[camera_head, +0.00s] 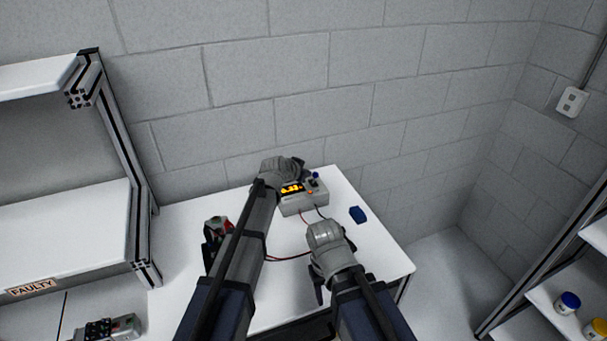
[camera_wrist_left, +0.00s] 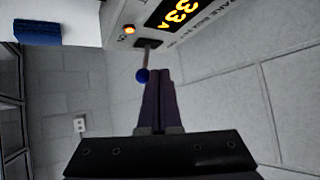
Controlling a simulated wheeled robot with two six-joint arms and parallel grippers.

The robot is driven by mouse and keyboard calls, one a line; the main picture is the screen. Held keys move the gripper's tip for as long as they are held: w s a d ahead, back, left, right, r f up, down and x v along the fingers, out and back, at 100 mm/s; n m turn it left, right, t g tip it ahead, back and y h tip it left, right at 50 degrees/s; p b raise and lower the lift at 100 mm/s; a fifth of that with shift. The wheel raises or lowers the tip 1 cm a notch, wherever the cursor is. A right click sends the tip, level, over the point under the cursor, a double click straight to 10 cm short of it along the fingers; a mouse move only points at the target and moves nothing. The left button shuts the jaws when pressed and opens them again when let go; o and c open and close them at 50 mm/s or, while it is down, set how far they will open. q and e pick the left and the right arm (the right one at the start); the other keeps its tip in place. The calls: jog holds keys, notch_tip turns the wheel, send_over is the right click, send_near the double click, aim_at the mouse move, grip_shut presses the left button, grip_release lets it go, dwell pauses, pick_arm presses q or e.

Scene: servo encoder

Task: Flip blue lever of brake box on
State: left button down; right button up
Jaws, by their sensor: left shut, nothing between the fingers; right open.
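The grey brake box (camera_head: 303,202) stands at the back of the white table, with a lit yellow display. Its lever has a blue ball tip (camera_head: 316,175) and rises from the box's top right. In the left wrist view the blue ball (camera_wrist_left: 142,76) is right beside the tips of my left gripper (camera_wrist_left: 157,75); I cannot tell whether they touch. The left gripper is shut and empty.
A small blue block (camera_head: 357,214) lies right of the box. A red and dark device (camera_head: 214,232) stands left of my left arm. Wires run from the box across the table (camera_head: 385,262). A shelf marked FAULTY (camera_head: 32,287) is at left; a wall is behind.

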pick_arm(q)
jog(key=shift+w, duration=0.2)
jog(key=shift+w+a+f+b, duration=0.25)
jog(key=shift+w+f+b, duration=0.15)
jog(key=shift+w, duration=0.2)
jog(key=shift+s+r, duration=0.1)
jog(key=shift+r, duration=0.05)
jog(key=p+v, duration=0.5)
jog(key=v, duration=0.2)
jog(key=shift+s+a+r, duration=0.15)
jog(key=shift+s+a, duration=0.05)
